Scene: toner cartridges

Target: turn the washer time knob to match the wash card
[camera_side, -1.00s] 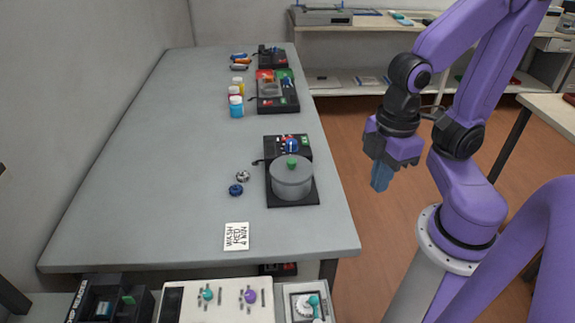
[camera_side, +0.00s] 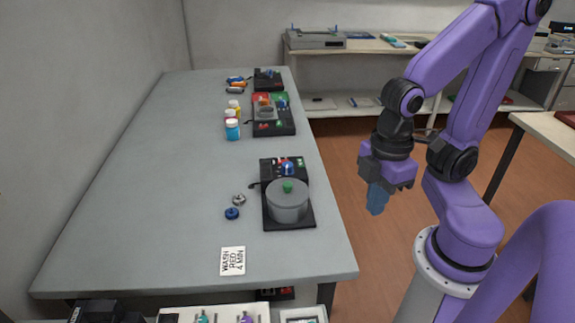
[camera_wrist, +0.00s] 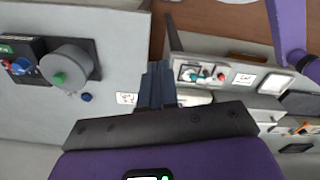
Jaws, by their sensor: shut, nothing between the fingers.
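The wash card (camera_side: 233,261) lies on the grey table and reads "WASH RED 4 MIN". The likely washer is a grey drum (camera_side: 288,206) with a green knob on its lid, on a black base. A dark panel (camera_side: 270,166) behind it carries a blue knob (camera_side: 286,168) and small red and green parts; its settings are too small to read. In the wrist view the drum (camera_wrist: 68,68) and the card (camera_wrist: 126,98) are left of the fingers. My gripper (camera_side: 376,208) is shut and empty, pointing down beyond the table's right edge, apart from everything.
A small blue part (camera_side: 232,213) and a silver part (camera_side: 239,199) lie left of the drum. Several capped bottles (camera_side: 232,130) and a red-green station (camera_side: 273,115) stand farther back. A white panel with knobs (camera_side: 220,315) is at the near edge. The table's left side is clear.

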